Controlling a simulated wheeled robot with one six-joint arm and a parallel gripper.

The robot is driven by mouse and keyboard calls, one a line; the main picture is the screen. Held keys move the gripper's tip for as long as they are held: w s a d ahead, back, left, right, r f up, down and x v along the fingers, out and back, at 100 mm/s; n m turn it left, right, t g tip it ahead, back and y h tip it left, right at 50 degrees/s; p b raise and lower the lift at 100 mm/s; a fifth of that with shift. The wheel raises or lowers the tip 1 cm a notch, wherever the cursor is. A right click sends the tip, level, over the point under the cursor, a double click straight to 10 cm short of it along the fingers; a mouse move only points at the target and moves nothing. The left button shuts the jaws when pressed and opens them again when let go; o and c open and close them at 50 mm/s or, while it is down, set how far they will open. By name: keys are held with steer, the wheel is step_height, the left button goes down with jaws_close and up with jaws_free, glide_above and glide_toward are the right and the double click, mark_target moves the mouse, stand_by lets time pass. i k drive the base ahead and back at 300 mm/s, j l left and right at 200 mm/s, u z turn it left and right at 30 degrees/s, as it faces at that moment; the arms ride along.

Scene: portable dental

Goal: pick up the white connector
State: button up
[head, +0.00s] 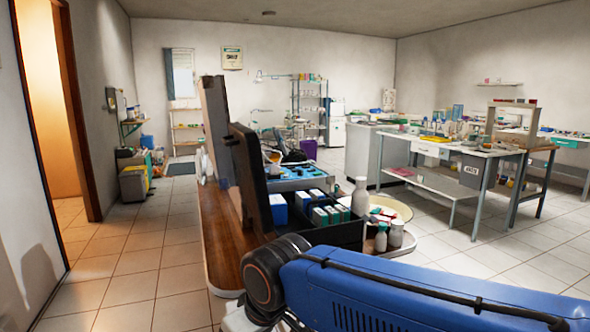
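I cannot make out a white connector in the head view. My blue arm crosses the lower right of the picture, but my gripper is out of the frame. A wooden cart or table (222,240) stands just beyond the arm. On it are a black divided box (345,236) with blue and white packs, a blue tray (297,174) with small items, and white bottles (360,197). The arm hides part of this surface.
Dark upright panels (250,175) stand on the cart's left side. A white workbench (462,148) with many items is at the right. Open tiled floor (135,255) lies at the left, near a doorway (52,110).

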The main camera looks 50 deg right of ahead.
mark_target(275, 168)
steer(key=k+l+z, duration=0.1)
steer(key=z, duration=0.85)
